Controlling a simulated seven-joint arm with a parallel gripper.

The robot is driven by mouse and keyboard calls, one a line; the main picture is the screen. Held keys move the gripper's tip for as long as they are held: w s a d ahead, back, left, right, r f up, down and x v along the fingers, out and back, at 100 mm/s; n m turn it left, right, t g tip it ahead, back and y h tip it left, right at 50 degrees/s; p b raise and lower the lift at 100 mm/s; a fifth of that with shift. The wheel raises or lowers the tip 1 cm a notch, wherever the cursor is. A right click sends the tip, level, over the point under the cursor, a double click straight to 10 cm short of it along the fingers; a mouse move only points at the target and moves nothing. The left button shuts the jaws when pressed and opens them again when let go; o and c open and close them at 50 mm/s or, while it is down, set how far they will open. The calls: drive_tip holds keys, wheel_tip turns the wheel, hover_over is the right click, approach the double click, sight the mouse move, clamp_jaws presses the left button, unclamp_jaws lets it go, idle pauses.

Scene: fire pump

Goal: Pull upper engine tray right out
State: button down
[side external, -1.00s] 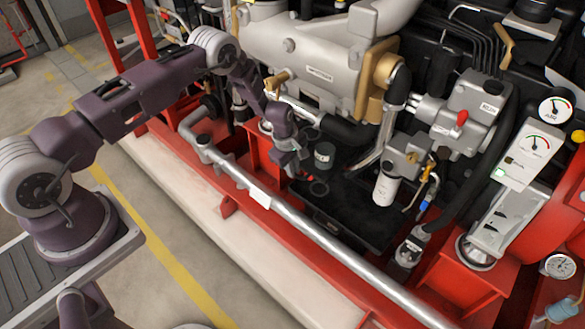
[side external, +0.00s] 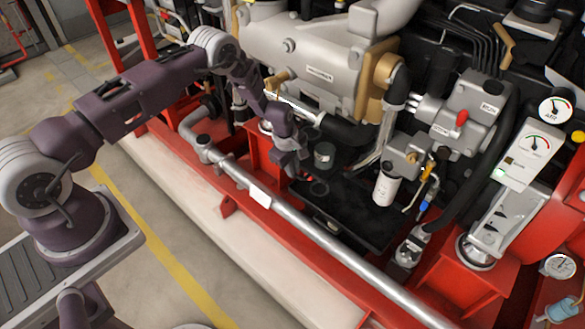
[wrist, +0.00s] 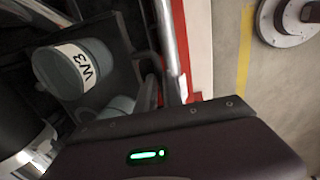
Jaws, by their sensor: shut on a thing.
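The black upper engine tray (side external: 362,212) lies low beneath the grey engine, behind the silver rail, in the side external view. My gripper (side external: 297,172) is at the tray's left end, pointing down. In the wrist view my gripper (wrist: 148,94) has its fingers close together beside a dark tray wall and loop (wrist: 122,42). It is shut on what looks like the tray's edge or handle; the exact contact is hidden. A grey-green can marked W3 (wrist: 62,72) stands close by; a dark can (side external: 324,155) also shows beside my gripper in the side view.
A long silver rail (side external: 310,232) runs along the red frame (side external: 228,206) in front of the tray. A white filter (side external: 385,188) and hoses stand at the tray's right. The engine (side external: 315,62) rises behind. Open floor (side external: 150,235) lies at the front left.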

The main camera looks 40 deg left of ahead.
idle(0.3)
drive_tip(key=s, duration=1.5)
drive_tip(key=shift+s, duration=0.2)
drive_tip(key=shift+s, duration=0.1)
drive_tip(key=c, duration=1.5)
unclamp_jaws()
drive_tip(key=r, duration=0.4)
drive_tip(key=s+r, duration=0.1)
drive_tip(key=r, duration=0.2)
drive_tip(key=shift+s, duration=0.1)
